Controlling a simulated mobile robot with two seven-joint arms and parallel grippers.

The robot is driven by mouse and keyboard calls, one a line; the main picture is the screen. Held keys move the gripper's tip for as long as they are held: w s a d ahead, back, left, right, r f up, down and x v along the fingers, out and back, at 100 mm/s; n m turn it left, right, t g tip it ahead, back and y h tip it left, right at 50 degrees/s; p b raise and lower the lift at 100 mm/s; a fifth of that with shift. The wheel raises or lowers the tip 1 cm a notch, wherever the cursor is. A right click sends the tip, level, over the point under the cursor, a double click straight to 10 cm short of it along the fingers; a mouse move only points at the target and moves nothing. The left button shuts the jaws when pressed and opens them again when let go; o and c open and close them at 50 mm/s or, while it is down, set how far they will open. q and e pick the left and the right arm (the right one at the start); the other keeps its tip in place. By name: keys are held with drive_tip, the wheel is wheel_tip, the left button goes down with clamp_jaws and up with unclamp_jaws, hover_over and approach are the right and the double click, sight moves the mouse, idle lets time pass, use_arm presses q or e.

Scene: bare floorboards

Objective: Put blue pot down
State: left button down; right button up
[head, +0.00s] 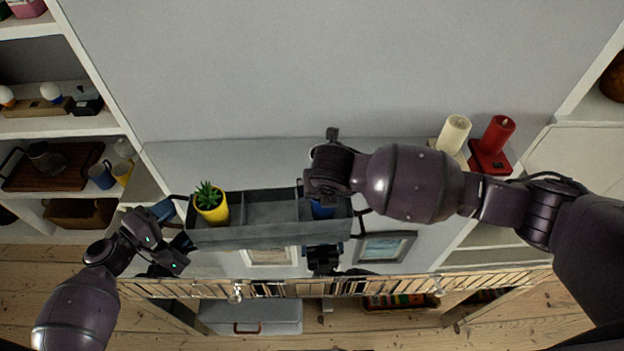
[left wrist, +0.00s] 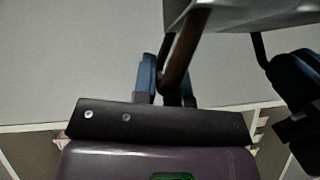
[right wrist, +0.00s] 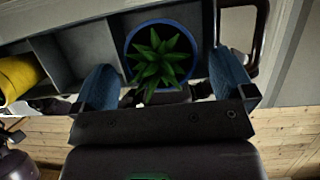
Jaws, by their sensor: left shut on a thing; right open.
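The blue pot (right wrist: 128,48), with a spiky green plant (right wrist: 160,57), stands upright in an end compartment of a grey divided carrier (right wrist: 83,48). In the head view a bit of the blue pot (head: 322,209) shows at the carrier's right end, below my right wrist, which hides the rest. My right gripper (right wrist: 165,88) is open, with one blue finger on either side of the pot; contact cannot be told. My left gripper (head: 174,226) is shut on the carrier's left handle (left wrist: 184,55). A yellow pot (head: 212,210) with a plant sits in the carrier's left compartment.
The carrier's middle compartment (head: 271,210) looks empty. A shelf (head: 60,127) with mugs and a tray stands at left. A cream candle (head: 454,134) and a red candle (head: 497,134) stand at right.

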use_arm(q)
drive_tip(key=shift+f, duration=0.1)
use_arm(e)
drive_tip(key=v, duration=0.8)
wheel_tip(320, 180, down, 4)
drive_tip(key=s+a+m+t+y, duration=0.1)
drive_tip(key=s+a+m+y, duration=0.15)
drive_tip(key=m+y, duration=0.65)
drive_tip(key=s+d+f+m+t+h, duration=0.2)
drive_tip(key=d+f+m, duration=0.1)
drive_tip(key=d+m, duration=0.2)
drive_tip(key=s+d+f+m+t+h, duration=0.1)
drive_tip(key=d+f+m+t+h, duration=0.1)
drive_tip(key=d+m, duration=0.4)
drive_tip(key=s+d+f+m+t+h, duration=0.1)
drive_tip(key=d+f+m, duration=0.3)
drive_tip(key=m, duration=0.6)
drive_tip(key=shift+s+d+m+t+h, duration=0.2)
drive_tip(key=shift+s+d+h, duration=0.2)
drive_tip(key=shift+d, duration=0.2)
drive_tip(key=shift+s+d+m+t+h, duration=0.1)
drive_tip(key=shift+s+d+t+h, duration=0.15)
drive_tip(key=shift+s+d, duration=0.3)
drive_tip(key=s+d+f+m+h, duration=0.3)
drive_tip(key=s+d+m, duration=0.2)
drive_tip(key=s+d, duration=0.2)
drive_tip(key=shift+d, duration=0.85)
drive_tip(key=shift+t, duration=0.25)
